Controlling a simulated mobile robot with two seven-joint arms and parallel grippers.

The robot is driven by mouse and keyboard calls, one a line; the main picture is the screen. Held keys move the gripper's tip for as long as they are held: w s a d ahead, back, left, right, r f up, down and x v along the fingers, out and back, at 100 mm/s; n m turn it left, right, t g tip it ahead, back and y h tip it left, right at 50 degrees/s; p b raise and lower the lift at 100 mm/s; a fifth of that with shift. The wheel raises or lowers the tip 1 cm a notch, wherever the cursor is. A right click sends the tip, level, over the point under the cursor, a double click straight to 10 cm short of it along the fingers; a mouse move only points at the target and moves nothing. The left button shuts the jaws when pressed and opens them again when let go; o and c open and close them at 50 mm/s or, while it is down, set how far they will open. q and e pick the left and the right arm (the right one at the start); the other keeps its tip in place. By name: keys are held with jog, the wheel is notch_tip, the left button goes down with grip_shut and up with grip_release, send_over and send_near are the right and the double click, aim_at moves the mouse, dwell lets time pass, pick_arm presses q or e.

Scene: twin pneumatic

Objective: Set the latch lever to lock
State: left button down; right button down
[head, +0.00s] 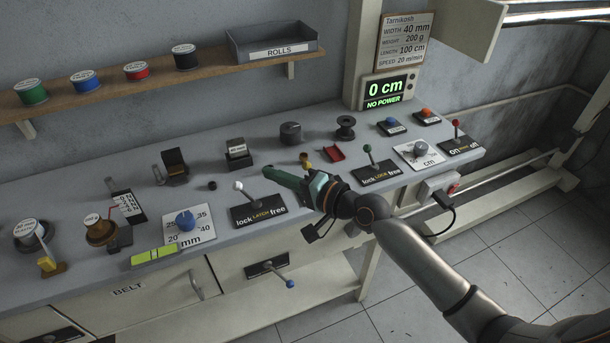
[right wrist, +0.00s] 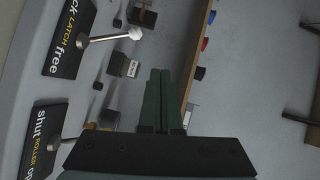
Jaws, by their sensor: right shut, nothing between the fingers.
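The latch lever (head: 238,186) is a thin metal stem with a white knob. It rises from a black plate (head: 258,215) marked "lock LATCH free" at the bench's front edge. In the head view its knob leans up and left, toward the "lock" side. My right gripper (head: 268,173) has green fingers, shut and empty, over the bench just right of the lever and apart from it. In the right wrist view the lever's white knob (right wrist: 135,33) is at upper left, away from the shut fingers (right wrist: 160,72). My left gripper is not in view.
A green-knobbed lever (head: 367,149) stands on another "lock free" plate to the right. A blue dial (head: 186,220) sits left of the latch. A small labelled block (head: 238,152) and a dark knob (head: 290,132) stand behind. A display (head: 386,90) reads "0 cm, NO POWER".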

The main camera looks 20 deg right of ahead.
jog(key=s+d+r, duration=0.2)
jog(key=s+d, duration=0.1)
jog(key=s, duration=0.2)
jog(key=shift+s+r, duration=0.2)
jog(key=shift+s, duration=0.05)
jog(key=s+f+n+g+h, duration=0.2)
jog(key=s+f+n, duration=0.3)
jog(key=s+f, duration=0.5)
jog(key=s+f+n+g+h, duration=0.2)
jog(key=s+f+n+h, duration=0.3)
jog(key=s+f, duration=0.5)
notch_tip(320, 180, down, 9)
jog(key=shift+s+f+n, duration=0.1)
jog(key=shift+s+n, duration=0.3)
jog(key=shift+n, duration=0.2)
jog(key=shift+d, duration=0.2)
